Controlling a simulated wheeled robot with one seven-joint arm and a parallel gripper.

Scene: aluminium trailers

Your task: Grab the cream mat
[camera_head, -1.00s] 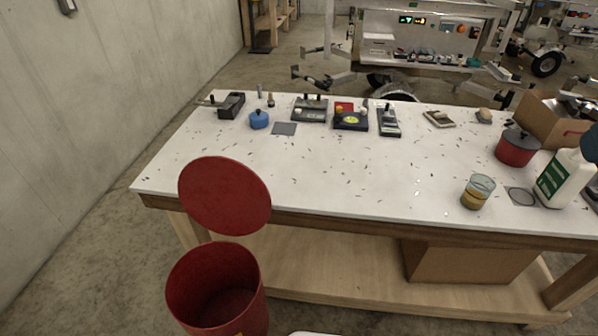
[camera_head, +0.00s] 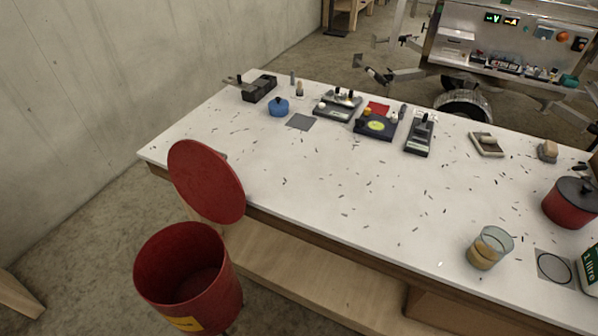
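A small flat cream-beige square piece (camera_head: 487,146) lies near the back edge of the white table, right of centre. A darker block-like item seems to sit on it; it is too small to tell whether this piece is the cream mat. A flat grey square mat (camera_head: 301,122) lies at the left, in front of the blue pot. A second pale grey square with a dark ring (camera_head: 554,268) lies at the right front, beside the glass. My gripper is not in view.
The white table (camera_head: 330,190) has a wide clear middle with scattered dark flecks. A red bin (camera_head: 185,280) with its raised lid (camera_head: 206,182) stands at the front left. A glass (camera_head: 489,247), red pot (camera_head: 571,203) and blue pot (camera_head: 279,107) stand on the table.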

